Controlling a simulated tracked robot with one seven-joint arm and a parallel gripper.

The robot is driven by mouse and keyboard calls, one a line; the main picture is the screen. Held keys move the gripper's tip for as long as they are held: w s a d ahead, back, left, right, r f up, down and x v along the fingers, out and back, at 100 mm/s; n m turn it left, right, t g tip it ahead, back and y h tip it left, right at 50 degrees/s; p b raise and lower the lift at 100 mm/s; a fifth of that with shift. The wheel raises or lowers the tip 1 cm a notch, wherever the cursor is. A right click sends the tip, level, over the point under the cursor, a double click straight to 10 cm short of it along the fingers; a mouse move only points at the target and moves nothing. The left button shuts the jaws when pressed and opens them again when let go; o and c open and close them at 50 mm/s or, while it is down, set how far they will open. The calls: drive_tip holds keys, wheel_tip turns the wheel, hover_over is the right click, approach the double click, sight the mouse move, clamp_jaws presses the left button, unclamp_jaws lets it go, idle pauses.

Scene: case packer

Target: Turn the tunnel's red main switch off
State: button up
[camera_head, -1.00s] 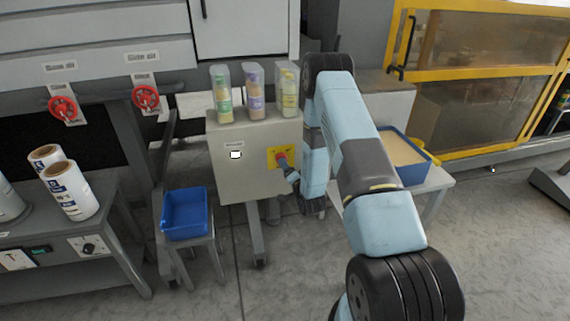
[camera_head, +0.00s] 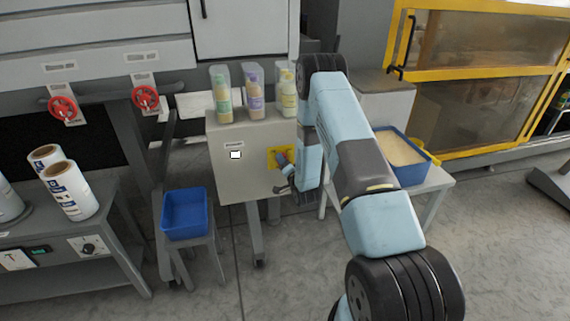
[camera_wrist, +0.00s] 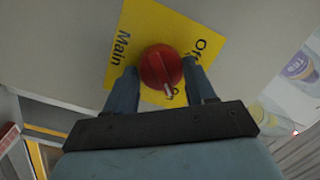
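The red main switch (camera_wrist: 160,66) is a round knob on a yellow plate (camera_wrist: 150,22) marked "Main", "Off" and "On". In the wrist view its pale pointer mark is near "On". In the head view the yellow plate (camera_head: 272,153) is on the front of a beige cabinet (camera_head: 235,180), and my gripper largely hides the knob. My gripper (camera_wrist: 161,80) is at the switch, one blue finger on each side of the knob. The fingers look very close to its sides; I cannot tell whether they press on it. My gripper (camera_head: 284,168) looks tilted in the head view.
Several bottles (camera_head: 254,92) stand on the cabinet top. A blue bin (camera_head: 186,212) is on a stand to the left. A sand-coloured-filled blue tray (camera_head: 427,172) is on a table right of my arm. Two red valve wheels (camera_head: 145,98) are at upper left.

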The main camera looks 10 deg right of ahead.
drive_tip(key=c, duration=0.5)
drive_tip(key=shift+d, duration=0.25)
drive_tip(key=shift+c, duration=0.2)
drive_tip(key=shift+a, duration=0.15)
drive_tip(key=shift+n, duration=0.4)
drive_tip(key=n+h, duration=0.1)
drive_tip(key=n, duration=0.4)
drive_tip(key=n+g, duration=0.1)
drive_tip(key=n, duration=0.4)
drive_tip(key=n+h, duration=0.1)
drive_tip(key=n, duration=0.4)
drive_tip(key=shift+s+a+r+g+h, duration=0.1)
drive_tip(key=shift+a+g+h, duration=0.2)
drive_tip(key=shift+a, duration=0.05)
drive_tip(key=shift+n, duration=0.4)
